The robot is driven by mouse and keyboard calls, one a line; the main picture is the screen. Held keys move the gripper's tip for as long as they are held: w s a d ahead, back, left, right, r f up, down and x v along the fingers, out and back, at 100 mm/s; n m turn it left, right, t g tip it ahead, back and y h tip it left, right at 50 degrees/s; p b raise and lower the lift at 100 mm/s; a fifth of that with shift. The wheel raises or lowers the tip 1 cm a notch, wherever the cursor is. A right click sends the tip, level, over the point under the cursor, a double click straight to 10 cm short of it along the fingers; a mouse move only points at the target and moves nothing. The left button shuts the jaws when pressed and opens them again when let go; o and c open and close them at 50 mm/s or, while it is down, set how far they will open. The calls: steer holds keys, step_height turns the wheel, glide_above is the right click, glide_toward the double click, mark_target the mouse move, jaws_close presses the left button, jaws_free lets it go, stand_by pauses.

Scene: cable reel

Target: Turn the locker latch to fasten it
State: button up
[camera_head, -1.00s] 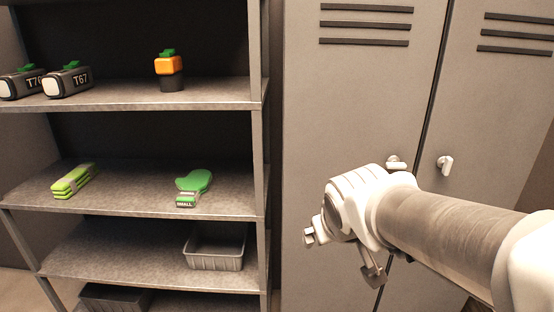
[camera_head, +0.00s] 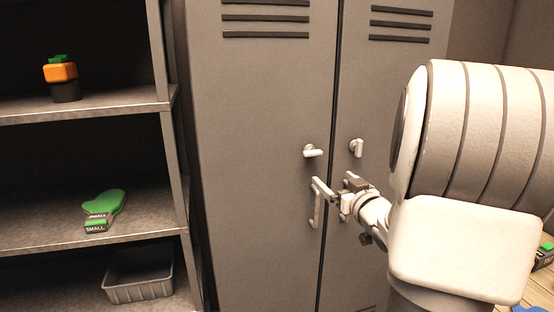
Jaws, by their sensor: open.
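The grey locker (camera_head: 262,110) has two doors, shut, with a dark seam between them. The left door carries a small pale latch (camera_head: 313,151) with its lever lying nearly level. The right door carries a similar latch (camera_head: 356,148) with its lever hanging down. My gripper (camera_head: 331,190) is open in front of the doors, just below the two latches. It appears apart from both. Its fingers overlap the seam in the picture, and I cannot tell their distance from the doors. Nothing shows between them.
A metal shelf unit (camera_head: 120,243) stands at the left, with an orange and black item (camera_head: 61,80), a green item (camera_head: 104,208) and a grey bin (camera_head: 139,280). My arm fills the right side. The locker front above the latches is clear.

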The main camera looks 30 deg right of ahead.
mark_target(315, 154)
steer(key=shift+t, duration=0.3)
steer(key=x, duration=0.5)
steer(key=d+x, duration=0.1)
steer(key=x, duration=1)
steer(key=shift+w+d+r+p, duration=0.1)
steer(key=shift+d+r+p, duration=0.2)
steer(key=shift+p, duration=0.1)
steer(key=c, duration=1.3)
steer(key=shift+f, duration=0.1)
